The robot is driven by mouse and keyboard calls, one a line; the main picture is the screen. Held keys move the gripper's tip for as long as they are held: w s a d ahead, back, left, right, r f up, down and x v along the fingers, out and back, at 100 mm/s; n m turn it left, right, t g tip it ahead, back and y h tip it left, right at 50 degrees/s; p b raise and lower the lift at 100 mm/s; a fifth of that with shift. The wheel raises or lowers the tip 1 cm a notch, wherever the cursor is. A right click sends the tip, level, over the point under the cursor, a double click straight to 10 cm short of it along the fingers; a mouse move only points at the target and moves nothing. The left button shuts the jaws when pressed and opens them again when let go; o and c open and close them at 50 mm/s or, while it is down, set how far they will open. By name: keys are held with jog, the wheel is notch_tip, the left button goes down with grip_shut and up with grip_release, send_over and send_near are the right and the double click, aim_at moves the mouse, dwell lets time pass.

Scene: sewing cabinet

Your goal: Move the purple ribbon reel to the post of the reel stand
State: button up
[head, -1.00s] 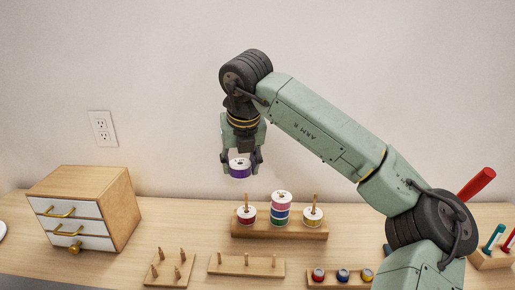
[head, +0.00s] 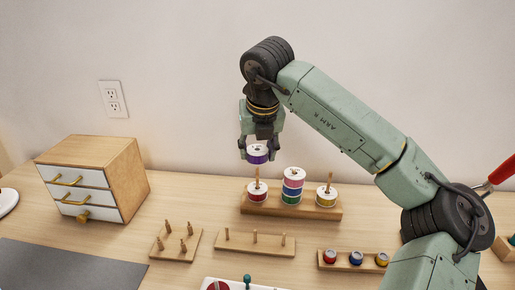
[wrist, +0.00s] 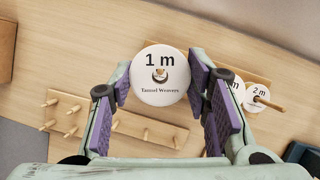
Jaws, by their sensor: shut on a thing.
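My gripper (head: 259,143) is shut on the purple ribbon reel (head: 257,154), which it holds level with its white face up. In the wrist view the reel (wrist: 160,75) reads "1 m", and something tan shows in its centre hole. The wooden reel stand (head: 275,211) is on the table below. Its left post (head: 257,174) carries a dark red reel (head: 257,192) and rises just under the held reel. I cannot tell whether the post tip is inside the hole. The middle post carries a stack of pink, blue and green reels (head: 292,186). The right post carries a yellow reel (head: 326,197).
In front are a peg block (head: 176,244), a pegged rail (head: 245,243) and a rail of small coloured spools (head: 353,261). A drawer cabinet (head: 95,176) stands left. A tray (head: 235,284) with a teal-topped item is at the front. A grey mat (head: 60,268) lies front left.

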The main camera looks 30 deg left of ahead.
jog(key=shift+f, duration=0.2)
jog(key=shift+f+b, duration=0.7)
jog(key=shift+f+b, duration=1.2)
jog(key=shift+f, duration=0.3)
dwell(0.4)
jog(key=o, duration=1.1)
jog(key=v, duration=1.2)
jog(key=shift+w, duration=0.1)
